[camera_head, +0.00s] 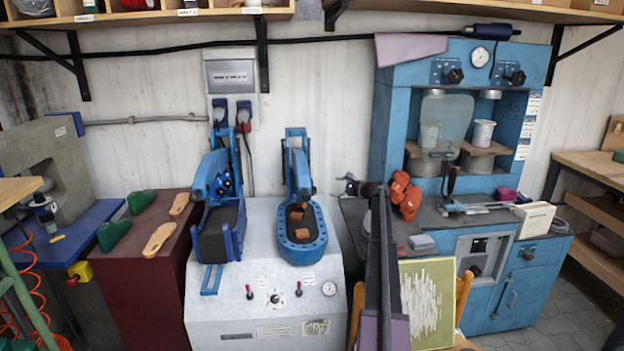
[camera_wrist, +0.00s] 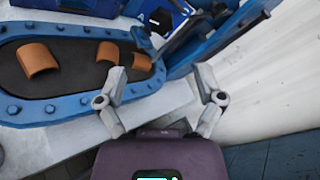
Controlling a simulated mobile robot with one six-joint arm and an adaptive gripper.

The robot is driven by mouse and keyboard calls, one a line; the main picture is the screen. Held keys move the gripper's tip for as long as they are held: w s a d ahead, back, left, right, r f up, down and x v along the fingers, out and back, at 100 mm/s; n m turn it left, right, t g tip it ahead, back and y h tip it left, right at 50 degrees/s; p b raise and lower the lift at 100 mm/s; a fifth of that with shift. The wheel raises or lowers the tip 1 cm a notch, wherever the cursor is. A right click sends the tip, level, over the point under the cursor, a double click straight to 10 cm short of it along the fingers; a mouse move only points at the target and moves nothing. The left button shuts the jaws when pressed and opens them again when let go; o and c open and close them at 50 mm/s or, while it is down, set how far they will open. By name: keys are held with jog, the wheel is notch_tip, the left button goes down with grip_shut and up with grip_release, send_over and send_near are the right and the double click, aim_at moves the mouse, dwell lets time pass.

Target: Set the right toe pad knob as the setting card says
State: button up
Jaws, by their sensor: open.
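Two black knobs sit on the upper panel of the blue press, a left one (camera_head: 455,75) and a right one (camera_head: 517,77). Which way they point is too small to read, and their labels cannot be read. A strip of small white cards (camera_head: 532,110) is on the press's right side; whether it is the setting card I cannot tell. My gripper (camera_head: 347,187) is open and empty, left of the press and well below the knobs. In the wrist view my gripper (camera_wrist: 162,75) has its fingers apart, beside a blue oval bed (camera_wrist: 75,107) with brown pads; no knob is between them.
A grey-topped machine (camera_head: 225,310) carries two blue press heads, with the oval bed (camera_head: 302,255) at right. A round gauge (camera_head: 480,57) sits between the knobs. A clear shield (camera_head: 445,120) and white cup (camera_head: 483,132) are below them. A wooden shelf (camera_head: 150,14) runs overhead.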

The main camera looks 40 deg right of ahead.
jog(key=r+m+g+p, duration=0.1)
jog(key=m+p, duration=0.1)
jog(key=r+m+g+p, duration=0.1)
jog(key=m+p, duration=0.1)
jog(key=m, duration=0.1)
jog(key=r+m+h+p, duration=0.1)
jog(key=m+p, duration=0.1)
jog(key=p, duration=0.1)
jog(key=shift+s+d+r+m+g, duration=0.2)
jog(key=shift+r+m+g, duration=0.1)
jog(key=shift+m+g, duration=0.1)
jog(key=shift+w, duration=0.1)
jog(key=shift+b+x, duration=2.65)
jog(key=shift+x, duration=4.25)
